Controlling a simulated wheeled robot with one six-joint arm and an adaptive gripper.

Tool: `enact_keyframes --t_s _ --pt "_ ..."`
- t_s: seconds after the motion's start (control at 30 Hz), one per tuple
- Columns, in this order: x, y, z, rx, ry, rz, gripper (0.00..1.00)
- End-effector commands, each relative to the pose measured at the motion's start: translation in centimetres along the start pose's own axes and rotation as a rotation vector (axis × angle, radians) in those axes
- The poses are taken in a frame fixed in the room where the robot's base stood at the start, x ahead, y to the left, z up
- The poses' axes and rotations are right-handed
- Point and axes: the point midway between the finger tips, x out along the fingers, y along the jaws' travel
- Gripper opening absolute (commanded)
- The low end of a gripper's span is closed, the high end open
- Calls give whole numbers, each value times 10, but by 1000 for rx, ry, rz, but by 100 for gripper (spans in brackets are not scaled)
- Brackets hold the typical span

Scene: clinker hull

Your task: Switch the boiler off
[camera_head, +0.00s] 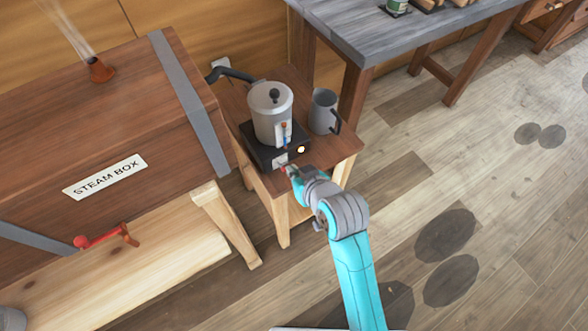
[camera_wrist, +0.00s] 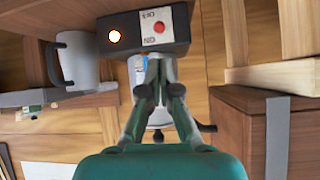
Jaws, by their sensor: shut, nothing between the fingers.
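The boiler (camera_head: 272,117) is a silver lidded pot on a black base (camera_head: 262,158), standing on a small wooden table. In the wrist view, upside down, the black base (camera_wrist: 187,27) has a white plate marked ON and OFF with a red round switch (camera_wrist: 160,28). Which way the switch is set, I cannot tell. My gripper (camera_head: 287,168) is shut and empty, its fingertips close in front of the base. In the wrist view my gripper (camera_wrist: 157,62) points toward the switch plate; whether it touches is unclear.
A grey mug (camera_head: 323,111) stands right of the boiler on the small table (camera_head: 345,147). A black hose (camera_head: 235,73) runs from the boiler to the steam box (camera_head: 130,125) at left. A workbench (camera_head: 400,40) stands behind.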

Motion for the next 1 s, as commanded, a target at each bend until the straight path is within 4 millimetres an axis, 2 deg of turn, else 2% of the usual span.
enact_keyframes --t_s 0.2,0.4,0.6,1.0 --pt "39 0 0 0 -1 0 0" --pt "65 0 0 0 -1 0 0" --pt "75 0 0 0 1 1 0" --pt "77 1 0 0 3 0 0"
